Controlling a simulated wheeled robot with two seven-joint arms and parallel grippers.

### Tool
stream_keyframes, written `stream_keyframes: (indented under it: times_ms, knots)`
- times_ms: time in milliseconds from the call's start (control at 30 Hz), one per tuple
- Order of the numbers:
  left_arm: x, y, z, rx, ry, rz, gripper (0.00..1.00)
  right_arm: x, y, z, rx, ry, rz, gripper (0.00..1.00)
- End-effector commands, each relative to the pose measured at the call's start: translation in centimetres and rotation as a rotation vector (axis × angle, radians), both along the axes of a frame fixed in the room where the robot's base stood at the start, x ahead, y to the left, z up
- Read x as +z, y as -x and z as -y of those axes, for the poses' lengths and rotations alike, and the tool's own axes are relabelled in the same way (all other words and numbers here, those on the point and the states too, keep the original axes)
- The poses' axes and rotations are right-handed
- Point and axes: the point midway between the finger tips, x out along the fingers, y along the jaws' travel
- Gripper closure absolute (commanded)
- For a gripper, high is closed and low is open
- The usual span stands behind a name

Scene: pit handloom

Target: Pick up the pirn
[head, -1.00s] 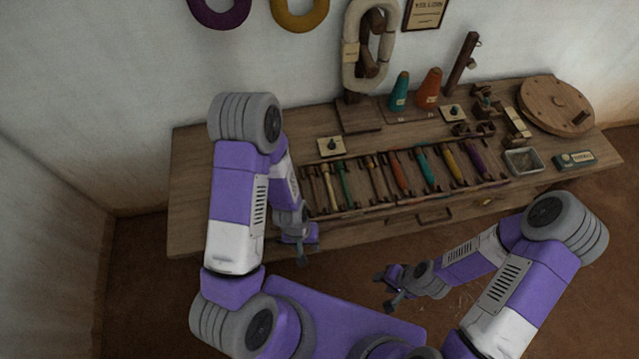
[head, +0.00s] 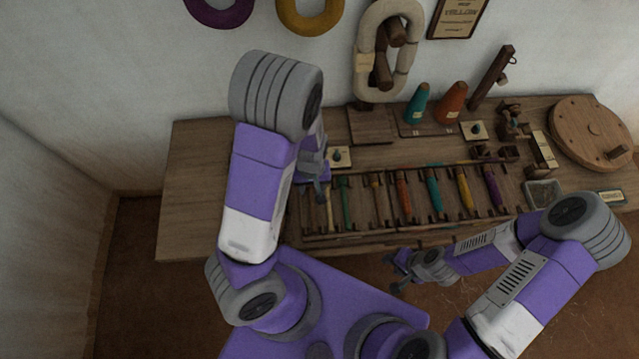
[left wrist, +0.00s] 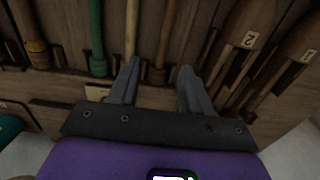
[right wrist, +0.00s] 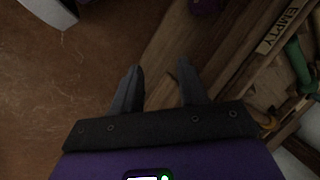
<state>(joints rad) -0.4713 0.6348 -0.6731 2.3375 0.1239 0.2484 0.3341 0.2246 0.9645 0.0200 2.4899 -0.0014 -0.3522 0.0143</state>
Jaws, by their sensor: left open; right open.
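Several pirns lie side by side in a wooden rack on the bench: an orange one (head: 403,195), a teal one (head: 434,192), a yellow one (head: 465,188) and a purple one (head: 493,186), with thinner ones and a green one (head: 345,203) further left. My left gripper (head: 319,186) is open over the rack's left part. In the left wrist view its fingers (left wrist: 157,88) point at thin pale and brown sticks, with the green one (left wrist: 97,40) beside them; nothing is visibly held. My right gripper (head: 400,275) is open and empty, in front of the bench.
Teal (head: 417,105) and orange (head: 451,102) cones stand behind the rack. A round wooden disc (head: 590,130) and a small tray (head: 543,194) are at the right. The bench's left end (head: 195,190) is clear. An "EMPTY" label (right wrist: 277,30) shows in the right wrist view.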

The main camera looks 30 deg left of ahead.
Motion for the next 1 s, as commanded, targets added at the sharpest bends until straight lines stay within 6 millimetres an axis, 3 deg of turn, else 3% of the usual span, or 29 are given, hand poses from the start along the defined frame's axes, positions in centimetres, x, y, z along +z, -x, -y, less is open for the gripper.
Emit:
stream_keyframes:
  times_ms: [367,633,900,1000]
  knots:
    - [-3.4,0.2,-0.1,0.005,0.0,-0.002,0.52,-2.0,0.1,0.0,0.0,0.0,-0.002,0.57]
    - [-7.2,0.4,-0.2,0.004,0.0,-0.004,0.52,-4.4,0.1,0.0,0.0,0.0,-0.001,0.57]
    - [-7.3,0.4,-0.2,0.003,0.0,0.0,0.52,-4.3,0.1,0.0,0.0,0.0,-0.001,0.57]
    - [-7.3,0.4,-0.2,0.003,0.0,0.0,0.67,-4.3,0.1,0.0,0.0,0.0,-0.001,0.57]
